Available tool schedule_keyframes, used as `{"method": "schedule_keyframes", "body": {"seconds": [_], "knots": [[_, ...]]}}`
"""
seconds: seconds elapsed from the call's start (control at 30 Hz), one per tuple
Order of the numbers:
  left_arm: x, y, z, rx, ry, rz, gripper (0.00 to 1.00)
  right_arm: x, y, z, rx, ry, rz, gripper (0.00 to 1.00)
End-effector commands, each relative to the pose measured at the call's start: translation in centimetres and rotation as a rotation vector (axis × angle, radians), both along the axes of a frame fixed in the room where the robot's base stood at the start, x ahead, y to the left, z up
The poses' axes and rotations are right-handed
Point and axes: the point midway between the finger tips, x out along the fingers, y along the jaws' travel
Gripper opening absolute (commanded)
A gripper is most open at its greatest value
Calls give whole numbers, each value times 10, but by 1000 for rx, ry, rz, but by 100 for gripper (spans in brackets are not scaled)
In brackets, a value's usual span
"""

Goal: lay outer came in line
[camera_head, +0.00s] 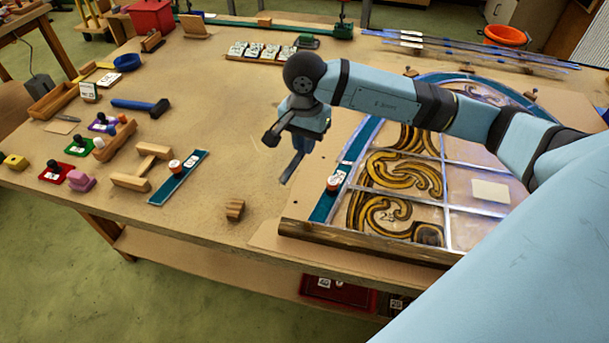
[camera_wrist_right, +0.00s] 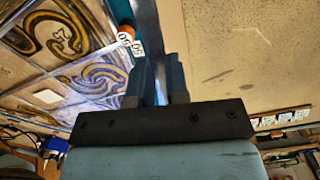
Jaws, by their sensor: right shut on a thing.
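My right gripper (camera_head: 297,140) is shut on a short dark grey strip, the came (camera_head: 292,168), held above the table just left of the leaded panel. In the right wrist view the came (camera_wrist_right: 146,30) runs upward from between the fingers (camera_wrist_right: 158,85). The panel (camera_head: 402,178) has amber scroll glass, pale panes and a teal border (camera_head: 330,201) along its left side. The came is apart from that border in the head view. My right arm covers part of the panel. My left gripper is not in view.
A wooden batten (camera_head: 365,243) lies along the panel's near edge. A small wooden block (camera_head: 235,209) stands left of it. A teal strip (camera_head: 180,177), a blue hammer (camera_head: 140,105) and wooden tools lie further left. Long metal strips (camera_head: 465,48) lie at the back. The table's middle is mostly clear.

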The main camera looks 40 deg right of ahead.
Motion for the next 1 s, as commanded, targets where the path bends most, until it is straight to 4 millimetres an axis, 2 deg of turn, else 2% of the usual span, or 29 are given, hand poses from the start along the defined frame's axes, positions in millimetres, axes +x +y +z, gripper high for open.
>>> {"method": "schedule_keyframes", "body": {"seconds": [0.03,0.07,0.1,0.2,0.3,0.67,0.9,1.0], "knots": [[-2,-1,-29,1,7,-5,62,0,0,-26,0,0,-1,0],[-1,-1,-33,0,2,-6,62,0,0,-32,0,0,-1,0],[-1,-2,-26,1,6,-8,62,-1,0,-43,1,8,-1,0],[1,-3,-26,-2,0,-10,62,-1,0,-68,1,5,-2,0],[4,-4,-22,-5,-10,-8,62,0,0,-80,0,1,-1,0],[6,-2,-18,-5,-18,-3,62,1,0,-84,0,0,-1,0],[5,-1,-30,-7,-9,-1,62,1,0,-87,-4,-1,0,0],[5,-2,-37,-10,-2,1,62,1,0,-94,-3,1,-1,0]]}}
